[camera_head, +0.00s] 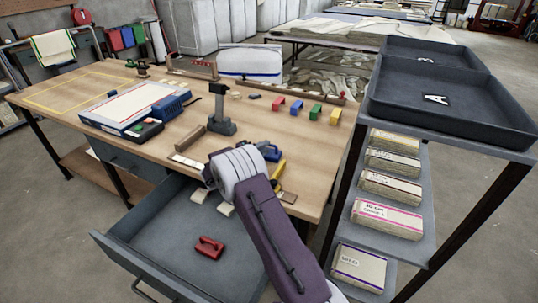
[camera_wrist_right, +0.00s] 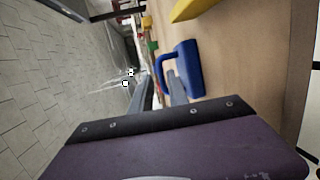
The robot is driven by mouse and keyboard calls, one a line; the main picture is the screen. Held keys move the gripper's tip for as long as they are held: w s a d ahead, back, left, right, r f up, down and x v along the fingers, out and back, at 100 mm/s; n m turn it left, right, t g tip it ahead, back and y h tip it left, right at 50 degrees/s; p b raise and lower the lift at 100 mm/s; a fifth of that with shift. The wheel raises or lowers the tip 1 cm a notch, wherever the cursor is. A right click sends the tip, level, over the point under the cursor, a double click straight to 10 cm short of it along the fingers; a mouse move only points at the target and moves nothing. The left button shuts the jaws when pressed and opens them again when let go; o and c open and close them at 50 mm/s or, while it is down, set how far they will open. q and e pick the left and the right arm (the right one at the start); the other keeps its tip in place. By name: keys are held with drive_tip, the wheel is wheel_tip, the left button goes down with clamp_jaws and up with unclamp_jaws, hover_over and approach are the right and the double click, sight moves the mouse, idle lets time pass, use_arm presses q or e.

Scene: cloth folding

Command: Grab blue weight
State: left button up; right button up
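The blue weight (camera_head: 272,153) stands on the wooden table near its front edge, partly hidden by my right arm in the head view. In the right wrist view the blue weight (camera_wrist_right: 190,70) shows a solid block and a loop handle. My right gripper (camera_wrist_right: 160,90) has two grey fingers spread apart with a gap between them. The handle's near side appears in line with that gap; I cannot tell whether the fingers touch it. In the head view the fingertips are mostly hidden behind my wrist. My left gripper is not in view.
A yellow object (camera_head: 279,169) lies just beside the weight. An open drawer (camera_head: 165,250) holds a red weight (camera_head: 209,247) below the table front. A grey stand (camera_head: 221,115) rises behind. A shelf rack with black trays (camera_head: 450,100) stands to the right.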

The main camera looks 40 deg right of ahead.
sight(271, 145)
drive_tip(key=x, duration=0.4)
drive_tip(key=shift+d+f, duration=0.25)
drive_tip(key=shift+s+a+r, duration=0.1)
clamp_jaws()
idle(0.9)
drive_tip(key=shift+r, duration=0.15)
